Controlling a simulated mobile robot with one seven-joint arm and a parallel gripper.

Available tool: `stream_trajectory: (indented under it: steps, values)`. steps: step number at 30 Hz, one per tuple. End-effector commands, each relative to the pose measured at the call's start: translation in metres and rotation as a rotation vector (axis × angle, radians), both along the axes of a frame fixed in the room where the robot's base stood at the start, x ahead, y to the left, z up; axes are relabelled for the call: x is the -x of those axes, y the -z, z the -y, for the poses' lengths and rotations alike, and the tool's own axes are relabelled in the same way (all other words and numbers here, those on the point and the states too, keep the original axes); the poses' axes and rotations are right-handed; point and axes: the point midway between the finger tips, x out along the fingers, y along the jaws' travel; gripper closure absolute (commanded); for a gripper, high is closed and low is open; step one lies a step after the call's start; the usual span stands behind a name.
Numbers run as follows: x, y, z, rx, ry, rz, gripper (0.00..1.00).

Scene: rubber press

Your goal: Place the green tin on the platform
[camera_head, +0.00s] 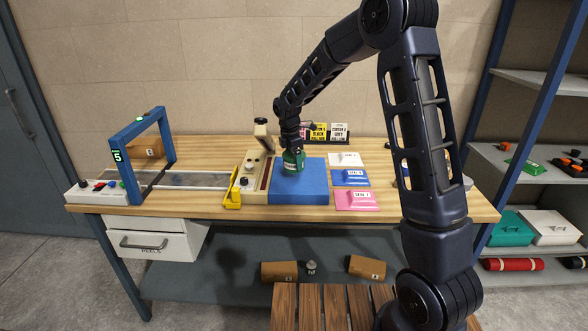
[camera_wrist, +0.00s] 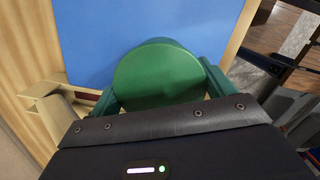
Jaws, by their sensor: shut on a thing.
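The green tin (camera_head: 293,163) is upright in my gripper (camera_head: 292,151), at the far left part of a flat blue platform (camera_head: 300,190) on the workbench. In the wrist view the round green lid of the tin (camera_wrist: 160,75) lies between the two fingers of my gripper (camera_wrist: 160,88), which are shut on its sides. The blue platform (camera_wrist: 120,25) shows behind and around the tin in that view. I cannot tell whether the tin's base touches the platform or hangs just above it.
A cream press with a lever (camera_head: 262,140) stands just left of the tin. White, blue (camera_head: 350,178) and pink packets (camera_head: 357,200) lie right of the platform. Yellow and white label cards (camera_head: 320,132) stand behind. A blue scanner arch (camera_head: 120,160) stands at the left. The platform's front is clear.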

Motion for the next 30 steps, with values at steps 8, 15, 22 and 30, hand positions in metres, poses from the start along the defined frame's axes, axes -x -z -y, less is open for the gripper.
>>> stream_trajectory:
  steps: [8, 15, 22, 30]
  values:
    - [0.0, 0.02, 0.0, 0.001, -0.001, -0.001, 0.62]
    - [0.0, 0.044, 0.0, 0.0, 0.0, 0.0, 0.62]
    - [0.0, 0.044, 0.0, 0.0, 0.0, 0.001, 0.62]
    - [0.0, 0.047, 0.0, 0.0, 0.0, 0.0, 0.0]
